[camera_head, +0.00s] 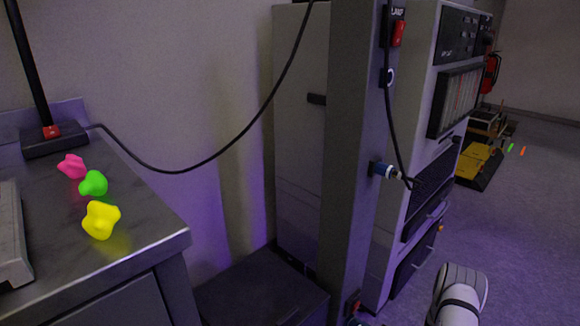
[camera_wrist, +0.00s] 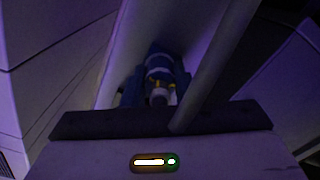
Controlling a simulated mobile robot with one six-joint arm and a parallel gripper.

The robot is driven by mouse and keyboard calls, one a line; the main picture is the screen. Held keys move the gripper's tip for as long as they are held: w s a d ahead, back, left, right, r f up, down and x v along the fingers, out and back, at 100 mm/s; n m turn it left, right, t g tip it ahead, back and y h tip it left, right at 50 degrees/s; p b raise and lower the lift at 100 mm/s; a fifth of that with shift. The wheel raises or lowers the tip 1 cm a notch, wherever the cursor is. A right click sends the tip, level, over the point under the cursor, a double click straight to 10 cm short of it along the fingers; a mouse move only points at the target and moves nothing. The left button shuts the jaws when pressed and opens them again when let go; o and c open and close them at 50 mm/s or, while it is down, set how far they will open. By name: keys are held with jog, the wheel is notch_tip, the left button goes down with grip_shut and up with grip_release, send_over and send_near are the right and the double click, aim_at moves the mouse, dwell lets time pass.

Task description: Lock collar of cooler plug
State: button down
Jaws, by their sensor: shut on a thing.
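In the wrist view a blue plug (camera_wrist: 160,66) with a pale band sits in the middle, against a post. A small yellow mark shows on its near end. My gripper (camera_wrist: 158,88) is at this plug, its dark fingers on both sides, shut on the collar part. The exact finger contact is dark and hard to see. No label naming the plug is readable in the wrist view. In the head view another blue plug with a pale collar (camera_head: 385,171) sits in the grey post (camera_head: 350,150), with a black cable on it. My gripper is not clearly visible there.
A grey cable or rod (camera_wrist: 215,62) crosses close to the plug in the wrist view. A cabinet (camera_head: 420,130) stands behind the post.

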jog(key=shift+w+a+r+m, duration=0.1)
jog(key=shift+w+a+m, duration=0.05)
jog(key=shift+m, duration=1.25)
jog(key=c, duration=1.1)
grip_release()
jog(key=shift+v, duration=2.6)
